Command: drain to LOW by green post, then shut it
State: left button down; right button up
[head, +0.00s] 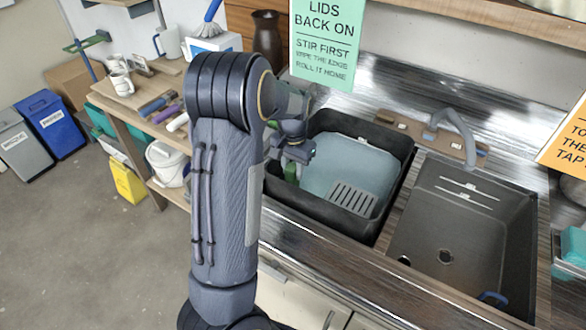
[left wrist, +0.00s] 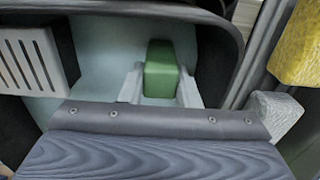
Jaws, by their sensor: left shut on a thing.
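A black tub (head: 392,140) holds pale blue liquid (head: 335,165), with a slotted grey grate (head: 352,199) at its near side. A green post (head: 291,172) stands at the tub's left side, partly hidden by my left arm. My left gripper (head: 293,163) reaches down over that side. In the left wrist view the two pale fingers of my left gripper (left wrist: 161,92) are on either side of the green post (left wrist: 163,68), shut on it. The grate (left wrist: 28,60) is at the left there. I cannot read a LOW mark. My right gripper is not in view.
A dark empty basin (head: 455,240) with a drain hole and white marks on its wall lies to the right. A grey tap (head: 455,130) stands behind. A green sign (head: 324,45) hangs above the tub. A side bench (head: 135,100) with mugs stands at the left.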

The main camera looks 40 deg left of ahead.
pick_arm(q)
jog(key=c, duration=1.1)
grip_release()
jog(key=shift+r, duration=0.15)
notch_tip(320, 180, up, 8)
jog(key=shift+f+b, duration=0.1)
jog(key=shift+b, duration=0.25)
